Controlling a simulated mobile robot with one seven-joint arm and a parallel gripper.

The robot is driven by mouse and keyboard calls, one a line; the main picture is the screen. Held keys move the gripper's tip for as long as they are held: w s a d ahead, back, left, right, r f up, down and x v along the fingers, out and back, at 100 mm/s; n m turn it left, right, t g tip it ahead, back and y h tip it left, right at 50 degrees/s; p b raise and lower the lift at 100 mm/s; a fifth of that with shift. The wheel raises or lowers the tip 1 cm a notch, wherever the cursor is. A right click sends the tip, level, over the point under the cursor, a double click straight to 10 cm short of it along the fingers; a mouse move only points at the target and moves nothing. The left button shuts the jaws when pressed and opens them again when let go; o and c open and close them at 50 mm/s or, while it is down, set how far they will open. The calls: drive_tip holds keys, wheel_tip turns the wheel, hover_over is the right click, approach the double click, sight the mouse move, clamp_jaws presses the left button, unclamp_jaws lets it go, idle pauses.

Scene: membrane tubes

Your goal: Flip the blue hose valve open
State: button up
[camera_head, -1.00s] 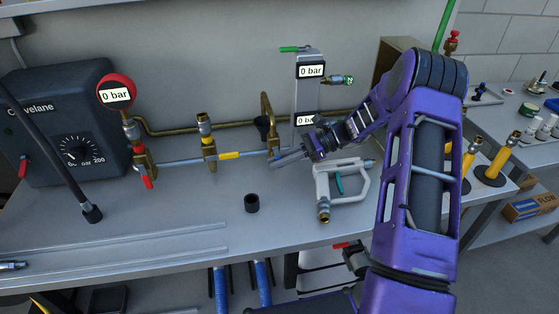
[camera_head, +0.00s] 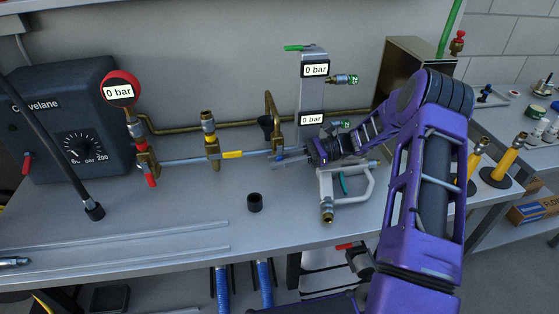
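A thin pale blue hose (camera_head: 186,160) runs left to right above the bench between brass fittings. A brass valve fitting (camera_head: 276,143) stands at its right end, below an upright brass pipe. A small blue part, possibly the valve's handle, shows beside my fingertips, but it is too small and partly covered to tell how it is turned. My gripper (camera_head: 288,161) reaches in from the right, just right of and below this fitting, its fingers pointing left. I cannot tell whether it touches the valve or how far apart the fingers are.
A red-handled valve (camera_head: 150,180) and a yellow-handled one (camera_head: 231,154) sit further left. A white bracket-like frame (camera_head: 326,188) stands right below my gripper. The pressure displays read 0 bar.

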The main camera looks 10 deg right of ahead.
drive_tip(key=d, duration=0.5)
drive_tip(key=d+r, duration=0.1)
drive_tip(key=d, duration=0.1)
drive_tip(key=shift+d, duration=0.15)
